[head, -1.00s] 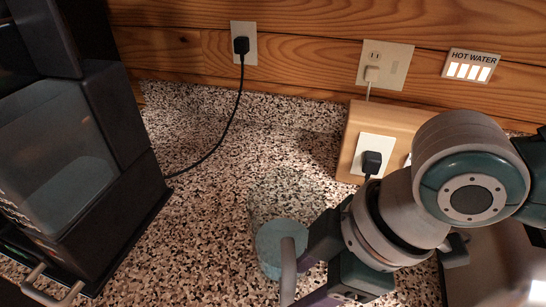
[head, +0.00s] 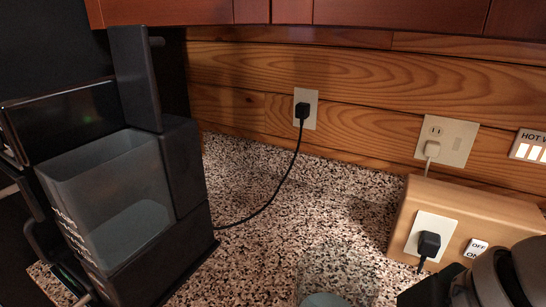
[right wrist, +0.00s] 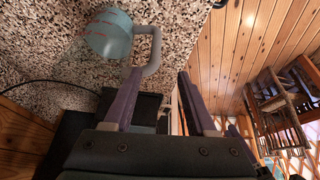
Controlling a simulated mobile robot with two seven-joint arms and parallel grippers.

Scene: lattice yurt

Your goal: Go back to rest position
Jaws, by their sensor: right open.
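My right gripper (right wrist: 160,95) is open in the right wrist view, its two dark fingers spread with nothing held between them. A see-through measuring cup (right wrist: 108,35) with blue in it and red markings stands on the speckled counter, past the left finger. Its grey handle curves close to that fingertip; I cannot tell if they touch. In the head view the cup (head: 325,299) is cut off by the bottom edge. Only part of my right arm shows at the lower right there, its fingers hidden. My left gripper is in no view.
A dark machine with a clear tank (head: 120,195) stands at the left, its black cord running to a wall outlet (head: 305,108). A wooden box (head: 480,215) with a plug and an on/off switch sits at the right. The speckled counter (head: 270,240) between them is mostly clear.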

